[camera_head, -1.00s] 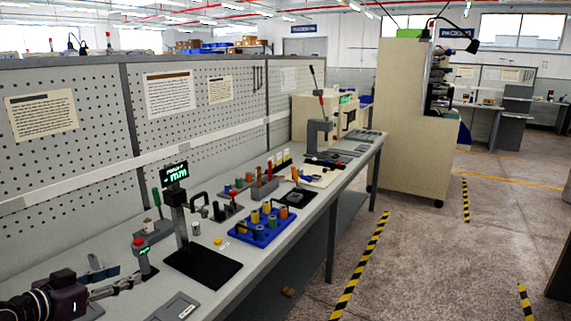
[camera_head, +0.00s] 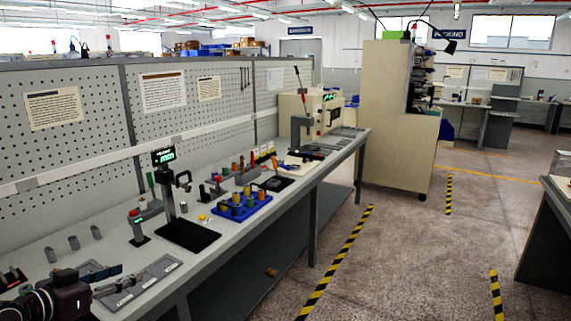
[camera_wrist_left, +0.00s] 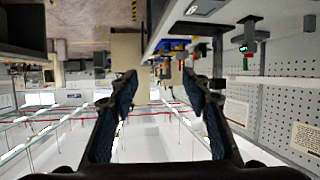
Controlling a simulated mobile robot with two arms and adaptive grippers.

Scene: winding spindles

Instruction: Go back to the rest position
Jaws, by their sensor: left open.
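My left gripper (camera_head: 131,277) is at the lower left of the head view, over the near end of the grey workbench (camera_head: 235,256). In the left wrist view its two dark fingers (camera_wrist_left: 160,80) stand apart with nothing between them. The wrist view is upside down and shows the bench edge and pegboard beyond the fingers. My right gripper is in neither view.
On the bench are a display stand (camera_head: 165,180), a blue tray (camera_head: 240,211) with several spools, a lever press (camera_head: 301,120) and small grey cylinders (camera_head: 74,243). A beige cabinet (camera_head: 388,120) stands beyond. Open floor (camera_head: 410,240) lies right of the bench.

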